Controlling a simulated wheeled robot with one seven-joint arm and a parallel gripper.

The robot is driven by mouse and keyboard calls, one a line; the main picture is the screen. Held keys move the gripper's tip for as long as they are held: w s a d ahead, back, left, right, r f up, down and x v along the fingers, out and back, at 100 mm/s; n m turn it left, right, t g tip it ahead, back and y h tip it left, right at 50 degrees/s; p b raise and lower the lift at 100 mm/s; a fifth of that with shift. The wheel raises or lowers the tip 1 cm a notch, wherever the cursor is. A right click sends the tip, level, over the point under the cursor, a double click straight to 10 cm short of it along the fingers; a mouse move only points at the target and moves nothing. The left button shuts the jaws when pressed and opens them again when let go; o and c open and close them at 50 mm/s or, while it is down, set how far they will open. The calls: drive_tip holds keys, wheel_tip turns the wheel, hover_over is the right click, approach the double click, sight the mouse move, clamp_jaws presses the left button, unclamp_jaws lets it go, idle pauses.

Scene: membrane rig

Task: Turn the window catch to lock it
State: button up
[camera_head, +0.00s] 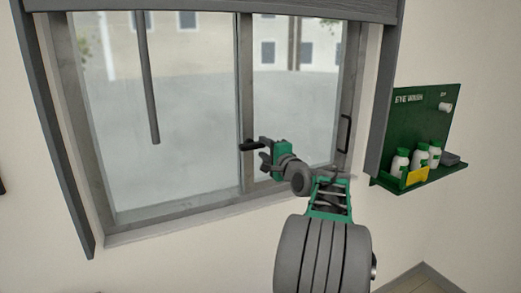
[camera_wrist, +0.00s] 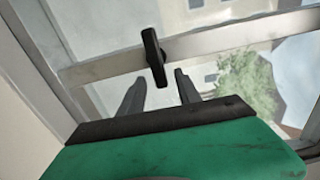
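The window catch (camera_head: 250,145) is a small dark lever on the window's middle upright. In the wrist view the catch (camera_wrist: 153,57) is a black lever that stands out from the grey frame bar, just ahead of and between my fingertips. My gripper (camera_head: 264,152) is right beside the catch in the head view. In the wrist view my gripper (camera_wrist: 160,82) has its two fingers spread apart with nothing visible held between them. Whether a finger touches the catch cannot be told.
The grey window frame (camera_head: 245,90) surrounds the glass panes. A dark rod (camera_head: 149,80) hangs before the left pane, and a dark handle (camera_head: 344,133) is on the right frame. A green eye wash shelf (camera_head: 420,130) with white bottles is on the wall at right.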

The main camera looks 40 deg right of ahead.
drive_tip(key=b+v, duration=0.1)
drive_tip(key=v, duration=0.3)
drive_tip(key=shift+s+a, duration=0.1)
drive_tip(key=shift+s, duration=0.2)
